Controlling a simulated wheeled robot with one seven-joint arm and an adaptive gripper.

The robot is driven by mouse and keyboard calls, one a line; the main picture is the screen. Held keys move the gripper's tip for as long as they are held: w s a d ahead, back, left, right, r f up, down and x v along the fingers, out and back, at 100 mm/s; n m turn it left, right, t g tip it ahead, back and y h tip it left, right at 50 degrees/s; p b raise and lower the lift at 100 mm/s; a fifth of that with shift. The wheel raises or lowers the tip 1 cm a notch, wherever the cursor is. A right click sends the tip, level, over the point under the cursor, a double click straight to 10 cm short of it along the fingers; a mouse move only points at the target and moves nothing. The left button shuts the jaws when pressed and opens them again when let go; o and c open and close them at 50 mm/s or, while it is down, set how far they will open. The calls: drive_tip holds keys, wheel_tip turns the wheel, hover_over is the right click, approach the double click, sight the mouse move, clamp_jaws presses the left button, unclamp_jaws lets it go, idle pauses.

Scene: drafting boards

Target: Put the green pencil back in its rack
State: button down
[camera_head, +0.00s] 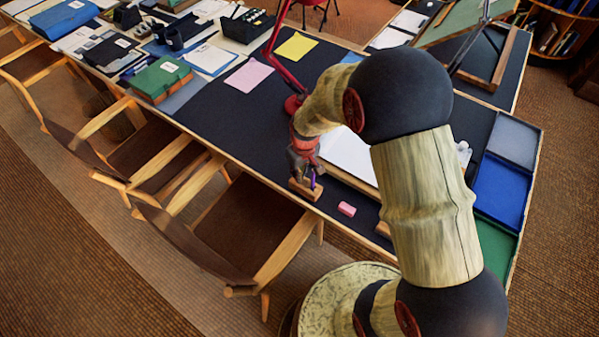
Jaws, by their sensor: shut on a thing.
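My gripper (304,166) is low over the dark table, close above a small wooden rack (304,189) near the table's front edge. It is shut on a thin thing, most likely the green pencil, whose colour the fingers and the small scale hide. A thin purple pencil (313,181) stands upright at the rack, just below and to the right of the fingers. I cannot tell whether the held thing touches the rack.
A pink eraser (347,209) lies right of the rack. A white sheet (347,155) lies behind, partly hidden by my arm. A red lamp (292,104) stands close behind the gripper. Blue (500,190) and green (494,245) trays are at right. Chairs (245,235) line the front edge.

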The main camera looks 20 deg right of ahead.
drive_tip(key=c, duration=1.9)
unclamp_jaws()
drive_tip(key=shift+o, duration=0.3)
wheel_tip(320, 180, up, 12)
drive_tip(key=s, duration=0.1)
drive_tip(key=shift+s+d, duration=0.15)
drive_tip(key=shift+s, duration=0.15)
drive_tip(key=shift+f, duration=0.1)
